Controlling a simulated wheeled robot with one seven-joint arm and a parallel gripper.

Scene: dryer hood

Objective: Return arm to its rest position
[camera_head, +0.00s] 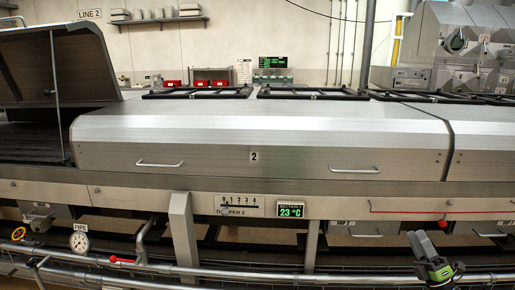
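My gripper (421,239) shows at the lower right, with grey fingers pointing up and a green and black body below. It is in front of the lower part of the dryer, near the pipe rail. The fingers appear close together, but I cannot tell whether they are open or shut. I see nothing clearly held in them. The rest of my arm is out of the frame below. The dryer hood (220,127) marked 2 is down, with two bar handles on its front, and my gripper is apart from it.
A raised hood (60,45) stands at the left. A damper scale (240,205) and a green 23 °C display (290,210) sit below hood 2. A steel pipe rail (200,271) with a gauge (79,242) runs across the front. A red cable (400,212) runs at the right.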

